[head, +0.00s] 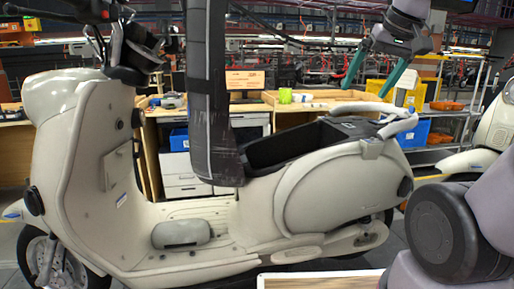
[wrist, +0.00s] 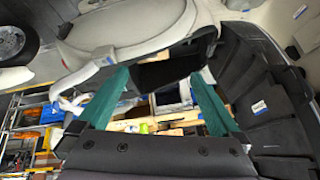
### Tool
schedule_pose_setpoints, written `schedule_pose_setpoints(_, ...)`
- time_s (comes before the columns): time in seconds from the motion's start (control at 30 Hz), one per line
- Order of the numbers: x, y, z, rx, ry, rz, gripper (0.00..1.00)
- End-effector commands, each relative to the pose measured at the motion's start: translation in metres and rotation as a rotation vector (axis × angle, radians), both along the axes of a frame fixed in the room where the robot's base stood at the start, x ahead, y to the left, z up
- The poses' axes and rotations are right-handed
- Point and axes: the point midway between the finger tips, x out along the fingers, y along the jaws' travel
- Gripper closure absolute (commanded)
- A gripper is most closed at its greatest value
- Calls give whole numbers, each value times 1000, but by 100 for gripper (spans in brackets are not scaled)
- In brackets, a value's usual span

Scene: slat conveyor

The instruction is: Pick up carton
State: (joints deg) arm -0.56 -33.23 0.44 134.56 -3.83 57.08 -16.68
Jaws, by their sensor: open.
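My gripper (head: 365,92) is at the upper right of the head view, with its two green fingers spread and pointing down, nothing between them. It appears above the rear of the cream scooter (head: 325,200). A small white carton-like object (head: 407,84) shows just right of the fingers, partly behind one; I cannot tell its distance. A brown box with red print (head: 245,79) stands on the back workbench, partly hidden by a dark upright. In the wrist view the open fingers of my gripper (wrist: 160,78) frame the scooter's dark open compartment (wrist: 168,70); no carton is clear there.
The scooter's dark seat compartment (head: 285,145) is open.

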Motion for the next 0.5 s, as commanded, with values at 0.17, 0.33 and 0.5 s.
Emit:
schedule_pose_setpoints(0.17,-36,-1,-15,139,-35,-198,0)
schedule_pose_setpoints(0.33,-40,-1,-19,199,-26,-271,50)
schedule_pose_setpoints(0.5,-4,-2,-11,274,72,-348,50)
